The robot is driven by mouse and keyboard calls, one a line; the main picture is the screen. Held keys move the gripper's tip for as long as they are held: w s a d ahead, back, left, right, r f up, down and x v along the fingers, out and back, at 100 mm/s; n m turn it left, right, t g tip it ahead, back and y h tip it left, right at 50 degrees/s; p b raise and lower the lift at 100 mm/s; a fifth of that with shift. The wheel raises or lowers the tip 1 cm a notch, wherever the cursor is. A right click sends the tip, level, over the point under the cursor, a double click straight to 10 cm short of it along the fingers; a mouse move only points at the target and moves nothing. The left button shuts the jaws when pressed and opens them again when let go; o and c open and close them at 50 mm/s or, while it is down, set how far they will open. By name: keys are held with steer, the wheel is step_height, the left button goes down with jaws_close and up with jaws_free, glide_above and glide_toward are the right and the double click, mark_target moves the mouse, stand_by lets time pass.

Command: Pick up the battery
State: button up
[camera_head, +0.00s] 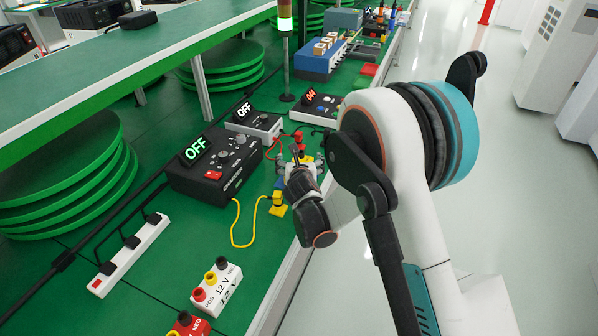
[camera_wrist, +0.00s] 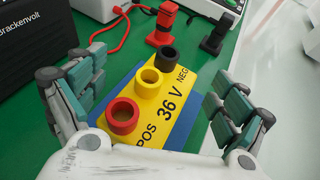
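A battery block (camera_wrist: 148,95) with a yellow top and blue lower part is in the wrist view. It reads "36 V", "POS" and "NEG", with red, yellow and black round terminals on top. It lies on the green bench between the two fingers of my gripper (camera_wrist: 155,78). The fingers are spread, with green bench showing between the left finger and the block. The right finger is closer to the block; I cannot tell if it touches. In the head view my gripper (camera_head: 297,172) is low over the bench's right edge and hides most of this block.
A white 12 V block (camera_head: 217,290) and a red block (camera_head: 188,326) stand nearer on the bench. A black "OFF" instrument (camera_head: 213,168) is left of my gripper. A yellow cable (camera_head: 236,222), a red plug (camera_wrist: 162,27) and a black plug (camera_wrist: 217,36) lie close by.

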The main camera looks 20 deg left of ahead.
steer(key=c, duration=1.8)
steer(key=shift+r, duration=0.15)
